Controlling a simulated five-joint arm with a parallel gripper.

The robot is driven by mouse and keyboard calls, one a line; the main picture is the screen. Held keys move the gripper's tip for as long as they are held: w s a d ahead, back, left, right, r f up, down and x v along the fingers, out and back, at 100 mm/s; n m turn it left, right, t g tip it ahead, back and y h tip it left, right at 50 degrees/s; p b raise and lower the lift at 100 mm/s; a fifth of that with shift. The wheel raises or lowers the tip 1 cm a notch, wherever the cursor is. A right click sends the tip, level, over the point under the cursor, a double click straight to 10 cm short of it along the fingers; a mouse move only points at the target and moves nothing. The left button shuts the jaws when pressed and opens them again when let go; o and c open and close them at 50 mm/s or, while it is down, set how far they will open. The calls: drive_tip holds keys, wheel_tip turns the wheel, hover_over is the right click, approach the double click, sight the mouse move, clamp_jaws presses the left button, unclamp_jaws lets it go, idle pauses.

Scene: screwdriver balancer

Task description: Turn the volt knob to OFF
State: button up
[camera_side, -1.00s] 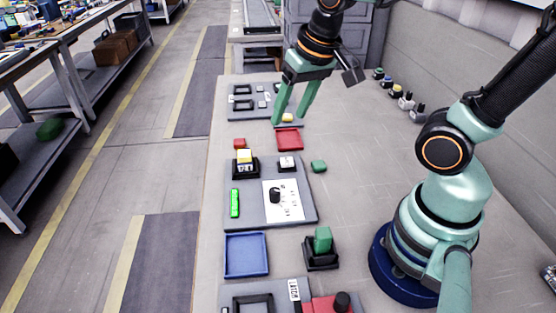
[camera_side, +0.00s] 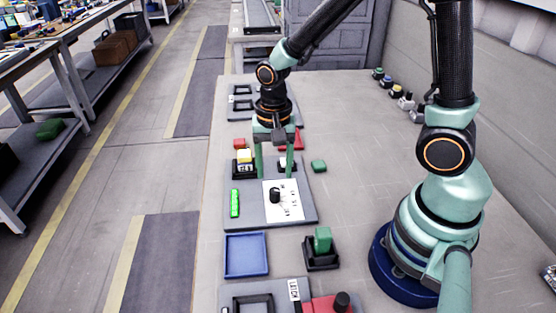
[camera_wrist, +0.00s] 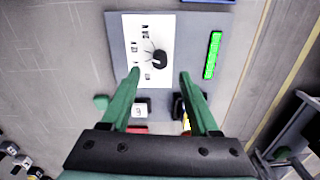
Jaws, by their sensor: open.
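The black volt knob (camera_side: 275,195) stands on a white dial plate (camera_side: 291,210) on a grey panel. My gripper (camera_side: 275,177) is open and empty, pointing down over the far part of the panel, just behind the knob in the side view. The wrist view also shows my gripper (camera_wrist: 160,76) with its fingers well apart. I see no contact with the knob. Which label the knob points at, I cannot tell.
A bright green bar (camera_side: 235,203) is left of the dial. A yellow-topped block (camera_side: 243,156) in a black holder and a green block (camera_side: 319,166) are near my fingers. A blue tray (camera_side: 247,256) and a green block in a black socket (camera_side: 321,258) stand in front.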

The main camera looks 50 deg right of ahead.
sight(275, 190)
drive_tip(key=shift+f, duration=3.1)
clamp_jaws()
